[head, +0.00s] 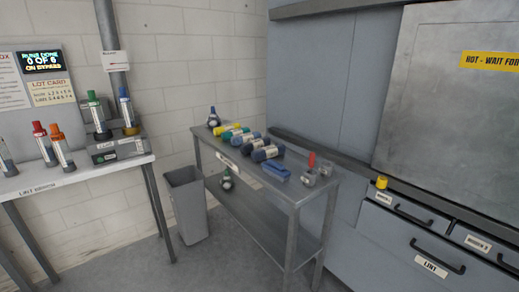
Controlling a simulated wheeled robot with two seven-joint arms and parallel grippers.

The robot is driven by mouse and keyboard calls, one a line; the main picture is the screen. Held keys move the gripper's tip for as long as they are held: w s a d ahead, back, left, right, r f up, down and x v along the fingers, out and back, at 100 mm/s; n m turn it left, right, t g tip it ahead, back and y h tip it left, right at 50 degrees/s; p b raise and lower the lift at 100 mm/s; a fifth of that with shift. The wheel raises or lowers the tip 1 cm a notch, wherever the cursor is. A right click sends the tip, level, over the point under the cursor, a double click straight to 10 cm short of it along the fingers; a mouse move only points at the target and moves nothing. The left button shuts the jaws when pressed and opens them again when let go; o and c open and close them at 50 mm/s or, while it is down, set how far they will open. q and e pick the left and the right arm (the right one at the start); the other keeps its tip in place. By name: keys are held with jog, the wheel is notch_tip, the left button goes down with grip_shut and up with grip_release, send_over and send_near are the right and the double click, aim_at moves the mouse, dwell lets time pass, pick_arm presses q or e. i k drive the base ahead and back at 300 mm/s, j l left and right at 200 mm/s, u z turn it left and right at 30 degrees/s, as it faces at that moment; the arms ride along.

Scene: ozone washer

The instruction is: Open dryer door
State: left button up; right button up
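A large grey metal door panel (445,130) with a yellow "HOT - WAIT FOR" label (490,60) fills the upper right of the head view. It looks like the dryer door and appears shut. Its right side runs out of the picture, and no handle shows on the visible part. Below it is a grey front with a drawer labelled "LINT" (431,266) and black bar handles (437,258). Neither of my grippers is in view.
A yellow object (381,182) sits on the ledge. A grey bin (187,205) and a bench (75,175) are further left.

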aim_at(449, 129)
jog(key=z, duration=1.55)
